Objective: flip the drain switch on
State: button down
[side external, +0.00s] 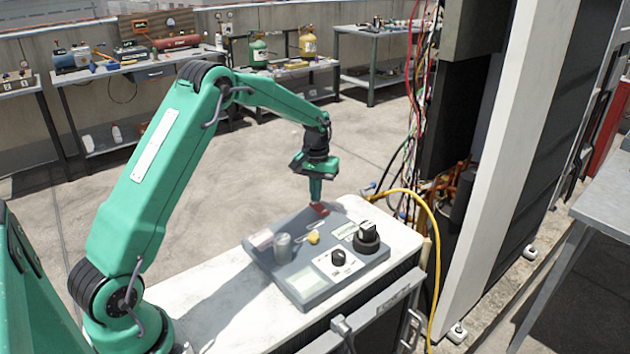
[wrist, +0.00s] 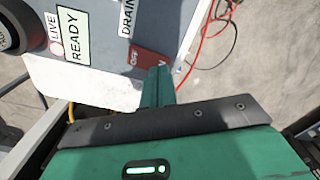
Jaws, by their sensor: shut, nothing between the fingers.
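The drain switch is a small red rocker (side external: 320,210) at the far edge of the grey control panel (side external: 305,285). In the wrist view the red rocker (wrist: 143,57) reads OFF at its left part, beside a white DRAIN label (wrist: 127,17). Its right part is partly covered by my fingers. My gripper (side external: 316,200) points down, shut and empty, with its tips at the rocker. The wrist view shows the closed fingers (wrist: 158,72) over the rocker's right end. I cannot tell whether they touch or press it.
The panel also carries a grey cylinder (side external: 282,246), a yellow knob (side external: 313,237), a black knob (side external: 338,258) and a large black dial (side external: 367,238). A yellow hose (side external: 432,225) and loose wires hang at the right. Open floor lies behind the cabinet.

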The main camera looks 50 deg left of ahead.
aim_at(316, 204)
jog(key=shift+f, duration=0.7)
dwell(0.6)
jog(key=shift+r, duration=3.55)
